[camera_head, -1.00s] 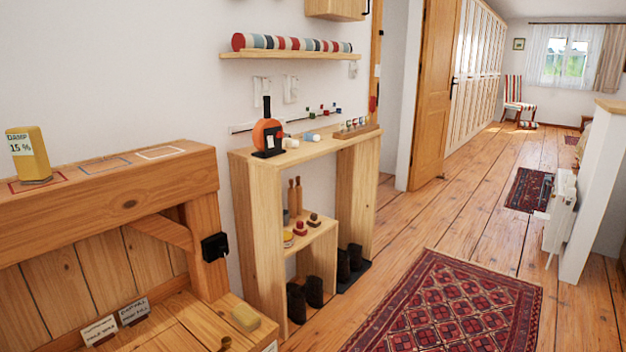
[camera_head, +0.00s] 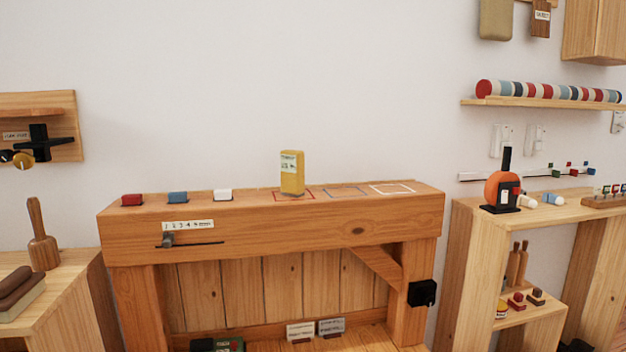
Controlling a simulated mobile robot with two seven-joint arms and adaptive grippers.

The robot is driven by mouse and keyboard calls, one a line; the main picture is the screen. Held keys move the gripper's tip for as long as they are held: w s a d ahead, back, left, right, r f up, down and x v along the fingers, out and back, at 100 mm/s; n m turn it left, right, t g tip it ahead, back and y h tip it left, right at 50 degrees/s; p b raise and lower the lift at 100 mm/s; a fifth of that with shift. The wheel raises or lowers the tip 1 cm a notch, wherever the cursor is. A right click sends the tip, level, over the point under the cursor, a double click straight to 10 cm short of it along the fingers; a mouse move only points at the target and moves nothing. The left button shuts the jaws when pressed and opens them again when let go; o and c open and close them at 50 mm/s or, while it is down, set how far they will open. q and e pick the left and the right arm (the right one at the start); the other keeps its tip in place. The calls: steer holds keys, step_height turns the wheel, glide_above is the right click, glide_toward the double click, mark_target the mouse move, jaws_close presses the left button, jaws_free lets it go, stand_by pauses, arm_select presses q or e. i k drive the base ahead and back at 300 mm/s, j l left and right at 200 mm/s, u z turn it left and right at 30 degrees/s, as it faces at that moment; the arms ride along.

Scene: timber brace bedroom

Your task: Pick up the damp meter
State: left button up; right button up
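The damp meter (camera_head: 292,174) is a yellow upright block with a pale label on its upper front. It stands on top of the wooden bench beam (camera_head: 270,234), at the red outlined square (camera_head: 308,194). Its label is too small to read now. Neither of my grippers shows in the head view.
Red (camera_head: 131,200), blue (camera_head: 177,197) and white (camera_head: 222,195) blocks sit left of the meter on the beam. Blue (camera_head: 345,191) and white (camera_head: 392,188) outlined squares to its right are empty. A wooden mallet (camera_head: 42,236) stands on the left bench. An orange-and-black device (camera_head: 503,188) stands on the right shelf unit.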

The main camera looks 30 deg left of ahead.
mark_target(291, 162)
steer(key=u, duration=1.15)
